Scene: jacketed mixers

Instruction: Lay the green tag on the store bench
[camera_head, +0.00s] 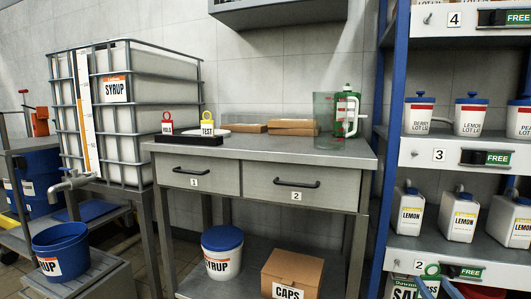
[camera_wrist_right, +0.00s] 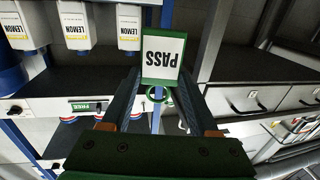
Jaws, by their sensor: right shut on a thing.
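The green tag (camera_wrist_right: 164,62) has a white face reading PASS, upside down in the right wrist view. Its green ring (camera_wrist_right: 157,95) is between the fingers of my right gripper (camera_wrist_right: 157,100), which is shut on it. In the head view, a green ring (camera_head: 432,268) shows low at the right, in front of the shelf, with only a little of my right gripper around it. A grey bench (camera_head: 255,150) with drawers 1 and 2 stands in the middle; no sign names it the store bench. My left gripper is not in view.
On the bench are a black rack (camera_head: 188,139) with red HOLD and yellow TEST tags, cardboard trays (camera_head: 293,127), and a clear container beside a green-white jug (camera_head: 346,110). A blue-posted shelf (camera_head: 405,155) stands right, a caged SYRUP tank (camera_head: 125,110) left. The bench's front top is clear.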

